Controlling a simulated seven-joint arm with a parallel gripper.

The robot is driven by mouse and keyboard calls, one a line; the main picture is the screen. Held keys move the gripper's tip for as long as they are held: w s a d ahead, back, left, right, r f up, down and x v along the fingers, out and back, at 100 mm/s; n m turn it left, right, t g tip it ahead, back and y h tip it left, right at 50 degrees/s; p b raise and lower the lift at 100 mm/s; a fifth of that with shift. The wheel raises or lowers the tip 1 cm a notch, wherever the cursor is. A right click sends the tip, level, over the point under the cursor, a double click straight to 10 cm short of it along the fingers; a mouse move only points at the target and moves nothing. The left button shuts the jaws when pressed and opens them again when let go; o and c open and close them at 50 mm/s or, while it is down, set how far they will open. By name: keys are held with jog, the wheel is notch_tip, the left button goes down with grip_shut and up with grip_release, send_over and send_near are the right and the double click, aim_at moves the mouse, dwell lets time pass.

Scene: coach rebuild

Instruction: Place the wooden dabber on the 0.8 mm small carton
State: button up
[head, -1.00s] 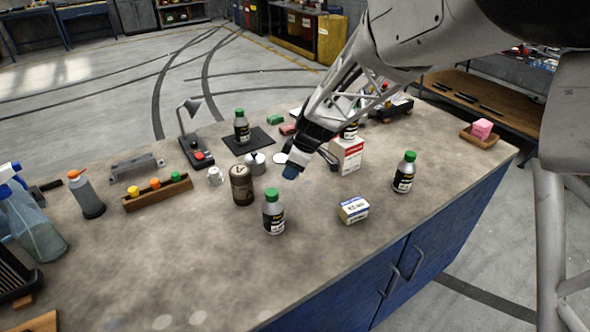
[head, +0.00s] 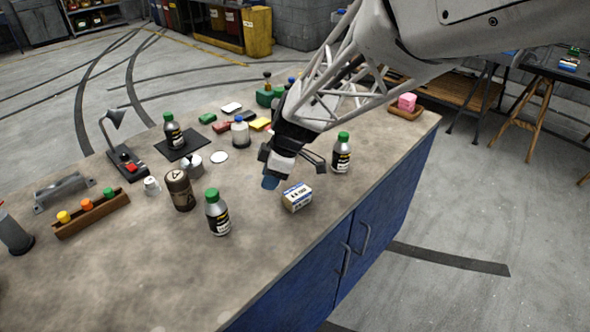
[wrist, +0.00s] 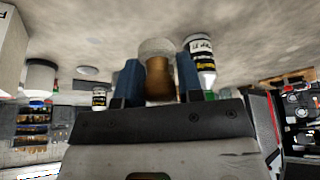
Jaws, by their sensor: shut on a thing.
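My gripper (wrist: 160,80) is shut on the wooden dabber (wrist: 158,88), which sits between its two blue fingers in the wrist view. The dabber has a brown wooden body and a pale, rounded far end. In the head view my gripper (head: 270,182) hangs over the bench, just left of the small carton (head: 297,199); the dabber does not show clearly there. The small carton is a low white, blue and tan box on the bench. Its label is too small to read. I see nothing on its top.
A green-capped bottle (head: 341,155) stands right of my gripper, and another (head: 217,214) stands left of the small carton. A brown canister (head: 179,190) stands further left. A pink block (head: 407,102) lies in a tray at the far corner. The bench front is clear.

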jog(key=s+d, duration=1)
jog(key=s, duration=0.3)
jog(key=shift+s+d+r, duration=0.15)
jog(key=shift+r, duration=0.2)
send_over(289, 191)
jog(key=d, duration=0.1)
jog(key=shift+d+f, duration=0.15)
jog(key=shift+f, duration=0.6)
jog(key=shift+f, duration=0.1)
jog(key=shift+f, duration=1.65)
jog(key=shift+f, duration=0.15)
jog(key=o, duration=0.9)
